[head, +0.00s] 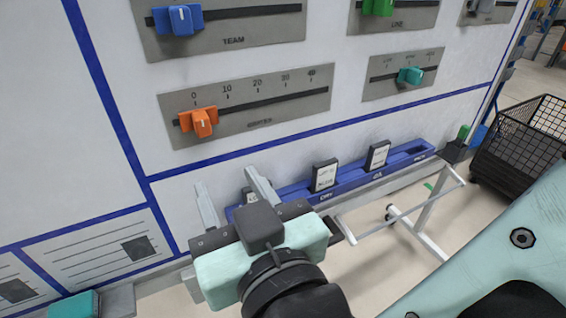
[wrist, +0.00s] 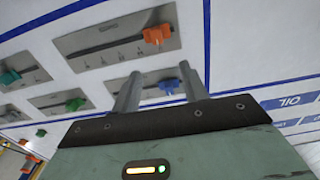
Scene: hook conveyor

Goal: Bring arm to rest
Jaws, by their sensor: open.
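My gripper (head: 236,192) is open and empty. In the head view its two grey fingers point up toward the white board, below the slider with the orange knob (head: 203,122). The fingers overlap the left part of the blue rail in the picture. In the wrist view my gripper (wrist: 160,90) shows two spread fingers with nothing between them. The orange knob also shows in the wrist view (wrist: 157,34), above the fingers. I cannot tell how far the fingertips are from the board.
A blue rail (head: 290,192) holds several small dark-framed cards. Sliders with blue (head: 178,20), green (head: 378,6) and teal (head: 410,75) knobs are higher on the board. A black wire basket (head: 520,140) and a white metal frame (head: 432,215) stand at the right.

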